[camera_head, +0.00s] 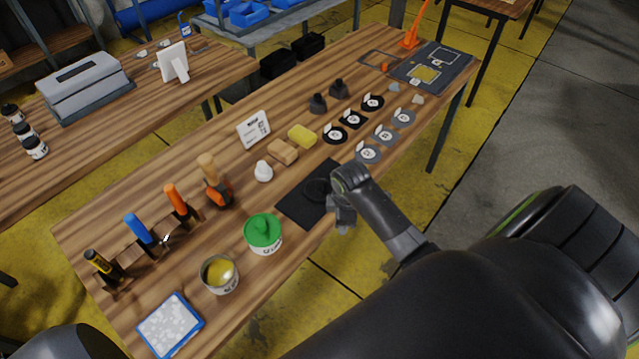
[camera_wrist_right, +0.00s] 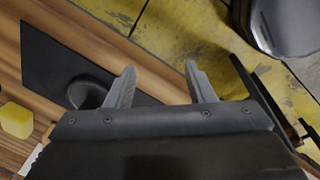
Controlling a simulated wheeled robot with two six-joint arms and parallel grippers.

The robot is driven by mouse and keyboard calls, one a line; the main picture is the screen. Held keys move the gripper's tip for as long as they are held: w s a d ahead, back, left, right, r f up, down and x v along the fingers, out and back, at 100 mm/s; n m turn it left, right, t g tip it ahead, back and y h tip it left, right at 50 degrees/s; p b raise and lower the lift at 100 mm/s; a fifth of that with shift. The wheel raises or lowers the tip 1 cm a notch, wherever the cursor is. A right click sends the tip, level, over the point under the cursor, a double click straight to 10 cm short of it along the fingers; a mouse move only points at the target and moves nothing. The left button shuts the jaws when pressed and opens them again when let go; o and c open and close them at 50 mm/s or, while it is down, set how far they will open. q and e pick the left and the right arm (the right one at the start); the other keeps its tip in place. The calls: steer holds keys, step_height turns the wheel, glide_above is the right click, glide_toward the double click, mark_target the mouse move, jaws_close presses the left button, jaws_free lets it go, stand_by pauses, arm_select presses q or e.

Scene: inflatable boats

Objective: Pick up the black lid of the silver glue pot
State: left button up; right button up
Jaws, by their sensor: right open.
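The silver glue pot (camera_head: 220,275) stands open near the front of the long wooden table, with yellow glue showing inside. A black round lid (camera_head: 317,189) lies on a black mat (camera_head: 296,207) near the table's right edge; it is dark on dark and hard to make out. In the right wrist view the lid (camera_wrist_right: 90,90) shows to the left of the fingers, on the mat (camera_wrist_right: 48,62). My right gripper (camera_head: 343,218) is open and empty, just right of the lid, over the mat's edge. In the wrist view its fingers (camera_wrist_right: 158,78) are apart. My left gripper is out of view.
A pot with a green lid (camera_head: 263,232) stands between the silver pot and the mat. A white bottle (camera_head: 263,171), wooden block (camera_head: 283,151) and yellow sponge (camera_head: 302,135) lie behind the mat. Tools stand at the left. A blue-rimmed tray (camera_head: 150,347) lies in front.

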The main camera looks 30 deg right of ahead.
steer(key=w+d+r+n+g, duration=0.1)
steer(key=w+d+r+n, duration=0.1)
steer(key=w+r+n, duration=1.1)
steer(key=m+b, duration=0.3)
steer(key=b, duration=0.7)
glide_above(319, 184)
steer(key=shift+y, duration=0.3)
steer(key=f, duration=0.5)
steer(key=shift+w+d+f, duration=0.1)
steer(key=shift+w+d, duration=0.1)
steer(key=shift+d, duration=0.15)
steer(key=shift+f, duration=0.95)
steer(key=f, duration=0.1)
steer(key=f+p, duration=0.1)
steer(key=f, duration=0.2)
steer(key=shift+s+a+f, duration=0.3)
steer(key=shift+a+f, duration=0.05)
steer(key=shift+f, duration=0.4)
steer(key=shift+c, duration=0.3)
